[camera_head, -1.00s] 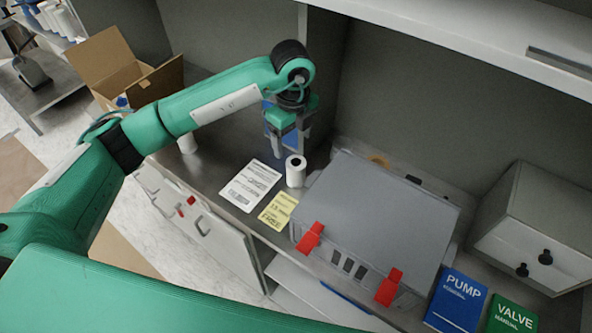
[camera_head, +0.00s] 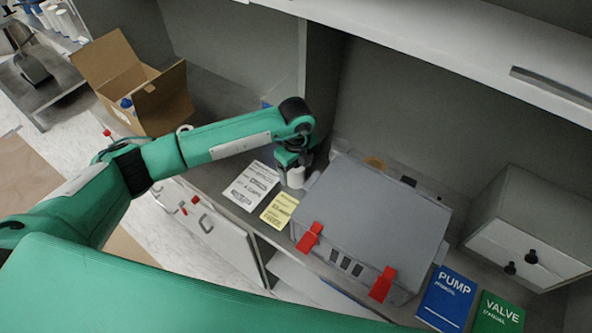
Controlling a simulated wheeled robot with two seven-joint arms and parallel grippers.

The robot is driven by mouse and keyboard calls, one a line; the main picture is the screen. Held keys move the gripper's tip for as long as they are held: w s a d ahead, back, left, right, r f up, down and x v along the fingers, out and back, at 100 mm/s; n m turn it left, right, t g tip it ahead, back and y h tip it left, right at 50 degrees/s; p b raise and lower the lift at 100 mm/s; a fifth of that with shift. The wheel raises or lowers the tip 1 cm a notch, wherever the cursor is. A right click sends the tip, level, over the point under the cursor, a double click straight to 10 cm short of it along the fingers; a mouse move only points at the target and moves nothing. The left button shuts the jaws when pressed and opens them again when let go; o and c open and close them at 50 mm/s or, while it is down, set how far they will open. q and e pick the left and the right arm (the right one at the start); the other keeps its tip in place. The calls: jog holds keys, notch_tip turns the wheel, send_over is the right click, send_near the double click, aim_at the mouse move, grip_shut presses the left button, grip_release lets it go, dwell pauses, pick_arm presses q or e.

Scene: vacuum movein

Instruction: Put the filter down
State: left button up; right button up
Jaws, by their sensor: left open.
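A short white cylinder (camera_head: 296,177), which looks like the filter, stands upright on the grey workbench (camera_head: 213,172). It is beside the grey case and behind the yellow note. My left gripper (camera_head: 291,163) points down at the cylinder and is open. Its fingers overlap the cylinder's upper part in the view, and I cannot tell whether they touch it. The arm and wrist hide the area just behind. My right gripper is out of view.
A grey case (camera_head: 375,215) with red latches stands just right of the cylinder. White (camera_head: 250,186) and yellow (camera_head: 279,209) notes lie left of it. An open cardboard box (camera_head: 165,100), a drawer unit (camera_head: 530,230), and blue (camera_head: 447,298) and green (camera_head: 498,312) manuals are further off.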

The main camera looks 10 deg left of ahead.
pick_arm(q)
jog(key=c, duration=1.2)
